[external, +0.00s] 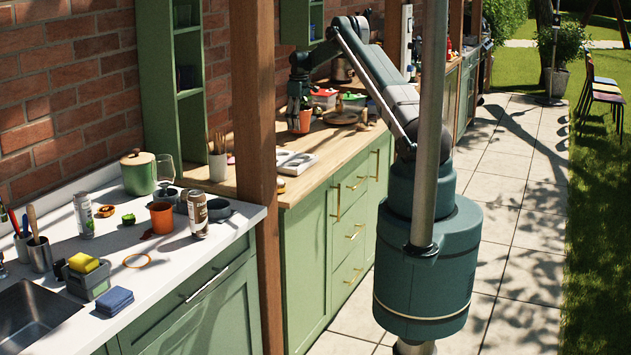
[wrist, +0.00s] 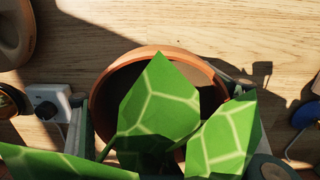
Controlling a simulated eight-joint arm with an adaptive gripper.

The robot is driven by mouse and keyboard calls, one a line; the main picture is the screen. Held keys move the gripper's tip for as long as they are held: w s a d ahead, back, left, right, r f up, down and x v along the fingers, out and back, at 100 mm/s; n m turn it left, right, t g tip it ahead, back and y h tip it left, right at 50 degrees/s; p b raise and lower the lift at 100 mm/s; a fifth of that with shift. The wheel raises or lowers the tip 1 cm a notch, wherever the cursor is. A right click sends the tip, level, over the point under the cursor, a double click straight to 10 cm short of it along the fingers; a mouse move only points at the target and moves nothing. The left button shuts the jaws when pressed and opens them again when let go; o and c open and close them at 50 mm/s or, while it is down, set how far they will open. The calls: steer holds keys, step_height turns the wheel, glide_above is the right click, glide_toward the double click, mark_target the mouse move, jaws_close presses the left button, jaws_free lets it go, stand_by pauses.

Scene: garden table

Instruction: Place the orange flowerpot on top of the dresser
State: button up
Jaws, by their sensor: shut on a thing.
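The orange flowerpot (external: 304,123) is in my gripper (external: 298,103), over the wooden top of the green dresser (external: 335,148). I cannot tell whether its base touches the wood. In the wrist view the flowerpot (wrist: 103,88) shows its round rim between my gripper's fingers (wrist: 163,118), which are shut on it. Large green leaves with pale veins (wrist: 160,105) cover much of the pot and parts of the fingers.
Red and green containers (external: 323,98) and a round wooden board (external: 340,118) are near the pot on the dresser. A pale tray (external: 296,162) lies nearer. A wooden post (external: 258,180) stands in front. Bare wood lies right of the tray.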

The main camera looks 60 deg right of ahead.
steer(key=shift+f, duration=0.7)
steer(key=o, duration=1.4)
steer(key=shift+o, duration=0.2)
steer(key=shift+r, duration=0.1)
step_height(320, 180, up, 12)
steer(key=shift+a+f, duration=0.1)
